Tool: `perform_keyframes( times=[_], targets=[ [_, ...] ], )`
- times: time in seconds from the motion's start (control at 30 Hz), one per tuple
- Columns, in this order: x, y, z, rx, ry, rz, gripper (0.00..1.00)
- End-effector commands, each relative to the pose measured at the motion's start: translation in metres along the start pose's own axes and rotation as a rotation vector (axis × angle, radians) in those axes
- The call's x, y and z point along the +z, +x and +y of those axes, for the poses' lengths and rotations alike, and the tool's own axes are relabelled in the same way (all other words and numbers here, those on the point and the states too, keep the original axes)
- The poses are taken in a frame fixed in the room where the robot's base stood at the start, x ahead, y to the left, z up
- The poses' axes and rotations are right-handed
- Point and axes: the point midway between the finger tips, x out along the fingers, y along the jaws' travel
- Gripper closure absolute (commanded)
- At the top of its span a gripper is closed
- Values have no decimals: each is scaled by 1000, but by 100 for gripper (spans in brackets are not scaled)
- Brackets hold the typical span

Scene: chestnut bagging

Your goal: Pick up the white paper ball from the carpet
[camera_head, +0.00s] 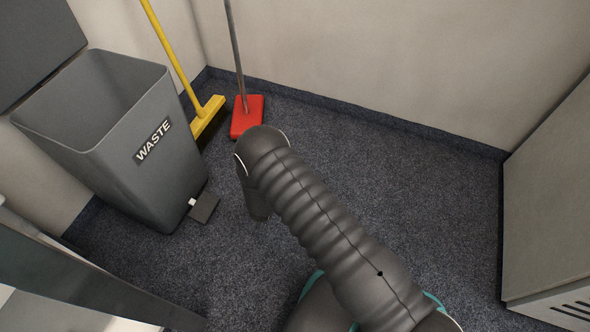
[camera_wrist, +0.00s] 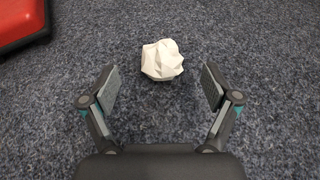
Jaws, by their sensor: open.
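The white paper ball (camera_wrist: 162,60) lies on the dark grey-blue carpet (camera_wrist: 250,40) in the wrist view, just above the picture's middle. My gripper (camera_wrist: 160,84) is open and empty, with one finger to the left and one to the right of the ball's line. The ball shows between and slightly beyond the fingertips, touching neither finger. In the head view the ball is not visible, and my arm covers part of the carpet (camera_head: 390,180). My gripper itself is hidden behind my arm there.
A red broom or mop head (camera_head: 247,117) stands by the wall, and its red edge (camera_wrist: 20,22) shows in the wrist view. A yellow broom (camera_head: 208,112) leans beside the open grey WASTE bin (camera_head: 150,165). A grey cabinet (camera_head: 548,190) stands at right. Carpet around the ball is clear.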

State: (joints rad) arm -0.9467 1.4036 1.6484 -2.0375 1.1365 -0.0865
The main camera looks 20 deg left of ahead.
Motion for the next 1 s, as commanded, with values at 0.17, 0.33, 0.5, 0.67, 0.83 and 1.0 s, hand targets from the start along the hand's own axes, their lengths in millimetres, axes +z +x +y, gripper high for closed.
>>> perform_keyframes(
  times=[0.17, 0.33, 0.5, 0.67, 0.83, 1.0],
  targets=[
    [-1, 14, -2, -3, 1, 1, 12],
    [0, 39, -3, -3, 2, -1, 12],
    [0, 51, -3, -1, 0, 1, 12],
    [0, 51, -2, 0, 0, 1, 12],
    [1, 51, -3, -1, 0, 1, 49],
    [1, 51, -3, -1, 0, 1, 57]
  ],
)
